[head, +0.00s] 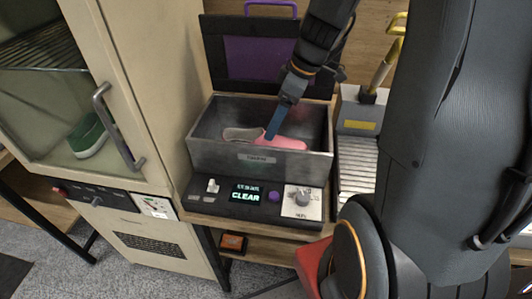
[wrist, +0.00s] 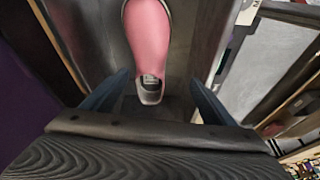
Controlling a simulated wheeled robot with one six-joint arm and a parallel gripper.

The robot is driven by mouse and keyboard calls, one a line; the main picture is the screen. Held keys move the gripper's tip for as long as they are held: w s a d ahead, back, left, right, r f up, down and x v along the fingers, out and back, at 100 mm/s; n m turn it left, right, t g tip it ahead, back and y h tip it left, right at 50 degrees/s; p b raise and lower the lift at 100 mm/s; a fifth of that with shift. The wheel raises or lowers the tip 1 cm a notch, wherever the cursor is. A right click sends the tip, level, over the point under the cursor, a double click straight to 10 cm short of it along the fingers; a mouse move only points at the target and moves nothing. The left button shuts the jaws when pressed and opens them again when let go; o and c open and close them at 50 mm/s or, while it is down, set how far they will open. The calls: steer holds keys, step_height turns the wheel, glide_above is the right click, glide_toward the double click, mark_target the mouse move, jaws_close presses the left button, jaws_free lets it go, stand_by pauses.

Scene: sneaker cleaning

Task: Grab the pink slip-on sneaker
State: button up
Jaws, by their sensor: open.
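The pink slip-on sneaker (head: 283,142) lies in the grey metal basin (head: 258,163) of the machine, its pink end to the right and its pale opening to the left in the head view. In the wrist view the pink sneaker (wrist: 148,40) points away, with its grey end nearest me. My gripper (head: 273,133) reaches down into the basin over the sneaker. In the wrist view the blue fingers of my gripper (wrist: 153,95) stand apart on either side of the sneaker's near end, with nothing clamped between them. In the head view the fingers partly cover the sneaker.
A ribbed metal surface (head: 357,165) is at right.

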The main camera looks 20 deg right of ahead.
mark_target(275, 138)
steer(key=shift+n+y, duration=0.4)
steer(key=shift+n, duration=0.4)
steer(key=w+f+b, duration=0.2)
steer(key=f, duration=0.1)
steer(key=shift+w+d+f, duration=0.2)
steer(key=shift+w+f, duration=0.05)
steer(key=shift+w, duration=0.1)
steer(key=shift+p+x, duration=1.2)
steer(key=shift+x, duration=2.5)
steer(key=shift+d, duration=0.15)
steer(key=c, duration=1.4)
steer(key=shift+o, duration=0.2)
